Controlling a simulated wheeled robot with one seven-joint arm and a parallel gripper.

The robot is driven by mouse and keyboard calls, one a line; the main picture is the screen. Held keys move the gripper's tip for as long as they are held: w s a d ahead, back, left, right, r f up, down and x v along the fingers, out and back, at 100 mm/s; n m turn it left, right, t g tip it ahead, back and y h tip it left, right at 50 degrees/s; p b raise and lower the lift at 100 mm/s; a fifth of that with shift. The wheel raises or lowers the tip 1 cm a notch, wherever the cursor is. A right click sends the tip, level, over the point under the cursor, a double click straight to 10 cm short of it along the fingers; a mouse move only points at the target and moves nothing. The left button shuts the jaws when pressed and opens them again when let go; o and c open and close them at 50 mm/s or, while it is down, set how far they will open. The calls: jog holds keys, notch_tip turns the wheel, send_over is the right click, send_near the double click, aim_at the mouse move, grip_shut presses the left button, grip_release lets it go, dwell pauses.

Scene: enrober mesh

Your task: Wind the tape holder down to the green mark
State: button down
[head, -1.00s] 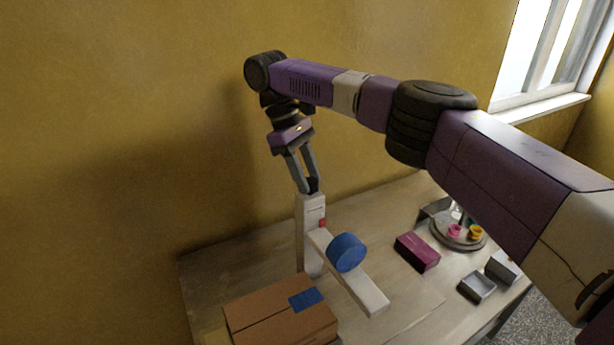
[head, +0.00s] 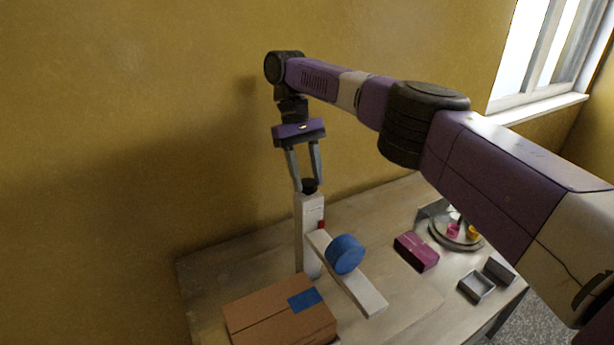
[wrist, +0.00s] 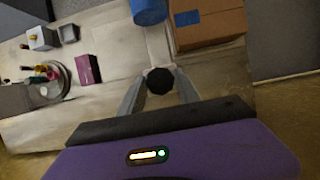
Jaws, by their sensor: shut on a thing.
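The tape holder is a white arm (head: 358,284) that juts out from a white upright post (head: 308,235), with a blue tape roll (head: 345,254) on it. A red mark (head: 321,224) shows on the post near the arm's level. I see no green mark. A dark knob (head: 310,186) tops the post. My gripper (head: 309,183) points down and is shut on the knob; the wrist view shows the black knob (wrist: 159,81) between the two fingers. The blue roll is at the top of the wrist view (wrist: 149,11).
A cardboard box (head: 265,317) with a blue strip lies below the holder on the table. A magenta box (head: 416,251), a small grey tray (head: 477,287) and a round tray (head: 437,237) with colourful items stand to the right. The wall is close behind.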

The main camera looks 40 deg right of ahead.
dwell(0.3)
jog(key=c, duration=0.9)
grip_release()
